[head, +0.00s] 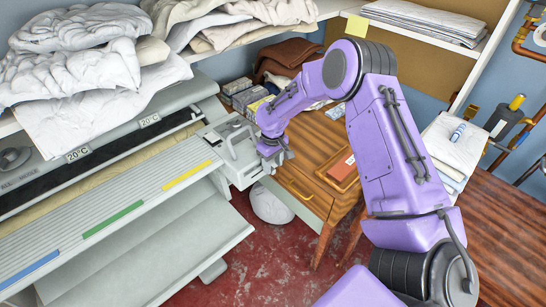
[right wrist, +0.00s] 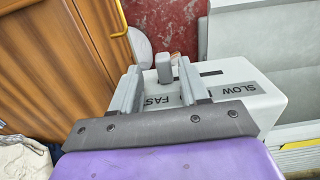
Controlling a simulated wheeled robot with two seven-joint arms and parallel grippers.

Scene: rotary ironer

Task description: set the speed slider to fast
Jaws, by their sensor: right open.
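The speed slider's grey knob (right wrist: 163,68) stands up from the white control box (right wrist: 262,100) in the right wrist view. The box label reads SLOW (right wrist: 238,89) on the right and FAST (right wrist: 158,100) on the left, partly covered by my gripper. A dark slot shows right of the knob, which appears towards the FAST side; its exact stop is hidden. My right gripper (right wrist: 158,75) is open, with one finger on each side of the knob. Contact cannot be told. In the head view my right gripper (head: 274,154) is at the box (head: 227,145) on the ironer's right end. My left gripper is out of view.
The rotary ironer (head: 120,200) fills the left, with folded linen (head: 80,60) on the shelf above. A wooden cabinet (head: 310,190) stands close to the right of the box. A white rounded object (head: 270,204) lies on the red floor below.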

